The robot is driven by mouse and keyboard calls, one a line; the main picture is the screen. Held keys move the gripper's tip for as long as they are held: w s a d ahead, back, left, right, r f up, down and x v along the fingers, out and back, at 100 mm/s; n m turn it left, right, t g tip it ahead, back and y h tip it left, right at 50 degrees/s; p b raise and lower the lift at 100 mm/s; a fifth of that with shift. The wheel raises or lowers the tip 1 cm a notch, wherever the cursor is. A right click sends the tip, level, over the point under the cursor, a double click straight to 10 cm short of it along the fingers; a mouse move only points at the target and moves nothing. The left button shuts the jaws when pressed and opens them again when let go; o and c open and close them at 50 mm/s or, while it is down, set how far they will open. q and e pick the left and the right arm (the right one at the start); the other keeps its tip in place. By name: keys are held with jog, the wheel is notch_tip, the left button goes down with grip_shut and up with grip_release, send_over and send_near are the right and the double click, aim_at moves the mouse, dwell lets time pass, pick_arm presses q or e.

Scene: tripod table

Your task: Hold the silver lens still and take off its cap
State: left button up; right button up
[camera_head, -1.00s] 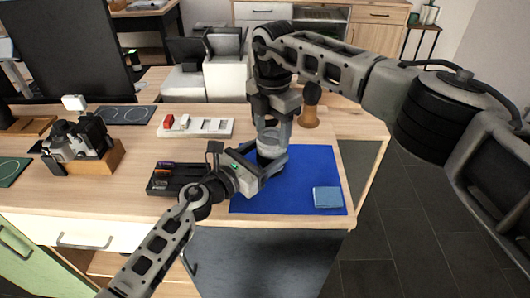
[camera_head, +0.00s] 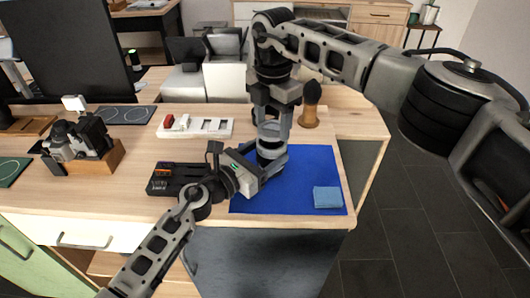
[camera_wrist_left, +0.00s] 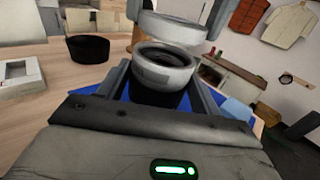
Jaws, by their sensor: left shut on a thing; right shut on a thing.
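The silver lens (camera_head: 268,163) is upright over the blue mat (camera_head: 300,188). My left gripper (camera_head: 262,172) is shut on its side; the lens also shows between the fingers in the left wrist view (camera_wrist_left: 163,66), its dark front opening uncovered. My right gripper (camera_head: 272,133) points down from above, shut on the cap. In the left wrist view the cap is a pale grey disc (camera_wrist_left: 168,28) just above the lens, with a small gap between them. In the head view the right fingers partly hide the cap.
A folded light-blue cloth (camera_head: 327,197) lies on the mat's front right. A black tray (camera_head: 163,183) is left of the mat, a white tray (camera_head: 195,127) behind. A camera (camera_head: 78,138) sits on a wooden block. A wooden-based blower (camera_head: 309,112) stands behind the mat.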

jog(key=shift+r, duration=2.05)
pick_arm(q)
jog(key=o, duration=1.3)
jog(key=shift+c, duration=0.2)
